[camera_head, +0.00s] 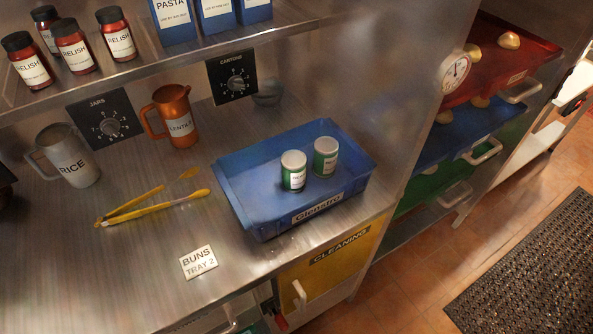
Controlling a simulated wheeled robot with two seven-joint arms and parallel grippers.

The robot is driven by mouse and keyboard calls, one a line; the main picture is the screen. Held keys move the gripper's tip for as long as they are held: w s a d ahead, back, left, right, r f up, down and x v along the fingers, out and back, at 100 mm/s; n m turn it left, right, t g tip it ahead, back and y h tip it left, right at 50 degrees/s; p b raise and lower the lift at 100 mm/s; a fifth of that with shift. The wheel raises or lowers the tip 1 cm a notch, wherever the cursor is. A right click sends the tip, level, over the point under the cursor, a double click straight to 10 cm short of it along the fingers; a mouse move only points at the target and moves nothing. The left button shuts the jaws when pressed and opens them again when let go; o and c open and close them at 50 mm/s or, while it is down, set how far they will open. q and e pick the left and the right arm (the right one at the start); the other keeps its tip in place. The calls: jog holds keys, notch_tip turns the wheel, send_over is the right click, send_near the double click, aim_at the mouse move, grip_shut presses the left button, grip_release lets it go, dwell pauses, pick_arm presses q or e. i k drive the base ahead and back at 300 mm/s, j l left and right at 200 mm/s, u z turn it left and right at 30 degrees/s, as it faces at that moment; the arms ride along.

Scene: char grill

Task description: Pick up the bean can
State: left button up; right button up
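Two small green-and-white cans stand upright in a blue tray on the metal counter. The left can (293,171) is nearer the tray's middle. The right can (325,157) stands just behind and to its right, close beside it. Their labels are too small to read, so I cannot tell which is the bean can. The blue tray (231,205) has a label on its front wall. Neither of my grippers is in view.
A shelf above holds RELISH jars (74,46) and blue PASTA boxes (173,18). The counter's front left is clear.

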aim_at(293, 161)
jog(key=k+j+u, duration=0.1)
jog(key=k, duration=0.25)
jog(key=k+j+u, duration=0.1)
jog(key=k, duration=0.25)
jog(key=k+j+u, duration=0.15)
jog(key=k+j, duration=0.1)
jog(key=k, duration=0.1)
